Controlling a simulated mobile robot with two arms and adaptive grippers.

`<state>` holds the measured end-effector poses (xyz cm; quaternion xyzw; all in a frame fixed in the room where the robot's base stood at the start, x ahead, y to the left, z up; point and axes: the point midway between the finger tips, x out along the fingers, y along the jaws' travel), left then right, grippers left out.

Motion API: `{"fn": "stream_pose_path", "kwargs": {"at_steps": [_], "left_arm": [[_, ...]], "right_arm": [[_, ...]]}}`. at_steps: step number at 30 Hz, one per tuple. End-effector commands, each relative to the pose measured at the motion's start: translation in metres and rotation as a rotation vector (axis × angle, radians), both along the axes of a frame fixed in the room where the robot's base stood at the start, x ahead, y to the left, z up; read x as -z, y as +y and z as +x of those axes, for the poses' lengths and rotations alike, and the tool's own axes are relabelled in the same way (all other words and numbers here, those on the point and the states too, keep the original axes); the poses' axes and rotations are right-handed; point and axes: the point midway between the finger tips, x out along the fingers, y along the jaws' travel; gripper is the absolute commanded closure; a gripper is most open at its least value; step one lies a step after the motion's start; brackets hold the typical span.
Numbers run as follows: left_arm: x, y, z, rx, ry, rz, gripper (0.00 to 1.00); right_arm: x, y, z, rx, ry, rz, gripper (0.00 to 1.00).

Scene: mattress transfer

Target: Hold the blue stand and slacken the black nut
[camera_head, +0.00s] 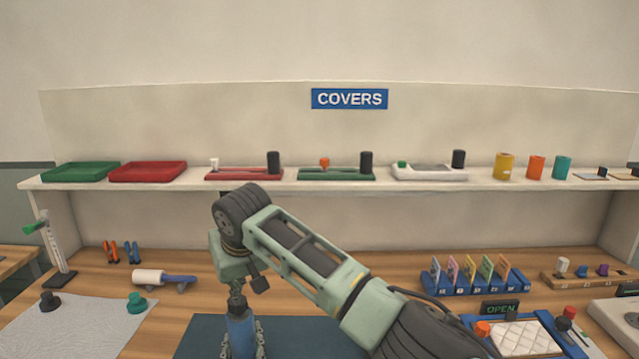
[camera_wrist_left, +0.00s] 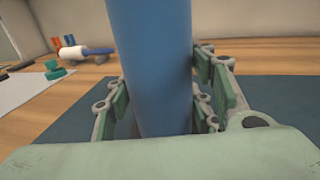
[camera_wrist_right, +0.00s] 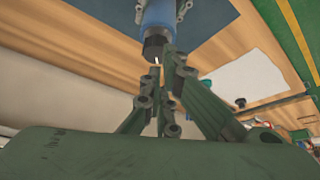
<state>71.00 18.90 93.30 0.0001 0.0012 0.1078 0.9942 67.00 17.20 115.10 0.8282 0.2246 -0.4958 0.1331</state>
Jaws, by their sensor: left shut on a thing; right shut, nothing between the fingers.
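The blue stand (camera_head: 241,337) is upright on a dark blue mat (camera_head: 300,335). My left gripper (camera_head: 243,352) is shut on the stand low down; the stand also fills the middle of the left wrist view (camera_wrist_left: 150,70). The black nut (camera_wrist_right: 153,47) sits at the end of the stand in the right wrist view, with a thin pale tip beyond it. My right gripper (camera_head: 237,296) points down just above the stand's top. Its fingers (camera_wrist_right: 166,72) are shut and empty close to the nut; I cannot tell whether they touch it. The gripper mostly hides the nut in the head view.
A white roller with a blue handle (camera_head: 165,279) lies left of the mat, by a grey sheet (camera_head: 75,325) with black and green knobs. A blue card rack (camera_head: 475,283) and a quilted pad in a blue tray (camera_head: 520,338) are at right. A shelf (camera_head: 330,183) spans the back.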

Motion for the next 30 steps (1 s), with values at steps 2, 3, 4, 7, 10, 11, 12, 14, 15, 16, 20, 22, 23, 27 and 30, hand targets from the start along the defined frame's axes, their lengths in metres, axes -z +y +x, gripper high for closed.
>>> {"fn": "stream_pose_path", "kwargs": {"at_steps": [2, 3, 4, 7, 10, 11, 12, 14, 15, 16, 20, 22, 23, 27, 30], "left_arm": [[-0.004, 0.0, 0.001, 0.0, -0.007, 0.001, 1.0], [-0.004, 0.0, 0.001, 0.0, -0.007, 0.001, 1.0], [-0.004, 0.0, 0.001, 0.0, -0.007, 0.001, 1.0], [-0.004, 0.0, 0.001, 0.0, -0.007, 0.001, 1.0], [-0.004, 0.0, 0.001, 0.0, -0.007, 0.001, 1.0], [-0.004, 0.0, 0.001, 0.0, -0.007, 0.001, 1.0], [-0.004, 0.0, 0.001, 0.0, -0.007, 0.001, 1.0], [-0.004, 0.0, 0.001, 0.0, -0.007, 0.001, 1.0], [-0.004, 0.0, 0.001, 0.0, -0.007, 0.001, 1.0], [-0.004, 0.0, 0.001, 0.0, -0.007, 0.001, 1.0], [-0.004, 0.0, 0.001, 0.0, -0.007, 0.0, 1.0], [-0.004, 0.0, 0.001, 0.0, -0.007, 0.001, 1.0], [-0.004, 0.0, 0.001, 0.0, -0.007, 0.001, 1.0], [-0.004, 0.0, 0.001, 0.0, -0.007, 0.001, 1.0], [-0.004, 0.0, 0.001, 0.0, -0.007, 0.001, 1.0]], "right_arm": [[-0.003, 0.005, -0.002, 0.002, -0.001, -0.002, 1.0], [-0.002, 0.006, -0.003, 0.004, -0.001, -0.003, 1.0], [-0.001, 0.007, -0.003, 0.005, 0.001, -0.003, 1.0], [0.006, 0.007, -0.004, 0.007, 0.004, -0.002, 1.0], [0.018, 0.007, -0.004, 0.007, 0.004, -0.002, 1.0], [0.022, 0.007, -0.004, 0.006, 0.006, -0.002, 1.0], [0.027, 0.007, -0.004, 0.006, 0.005, -0.002, 1.0], [0.035, 0.007, -0.004, 0.005, 0.005, -0.002, 1.0], [0.04, 0.007, -0.005, 0.006, 0.006, -0.001, 1.0], [0.044, 0.008, -0.005, 0.005, 0.007, -0.001, 1.0], [0.057, 0.008, -0.005, 0.005, 0.006, 0.0, 1.0], [0.061, 0.008, -0.005, 0.006, 0.005, -0.001, 1.0], [0.063, 0.008, -0.005, 0.006, 0.004, 0.0, 1.0], [0.067, 0.008, -0.005, 0.005, 0.003, 0.0, 1.0], [0.067, 0.008, -0.005, 0.005, 0.003, 0.0, 1.0]]}}
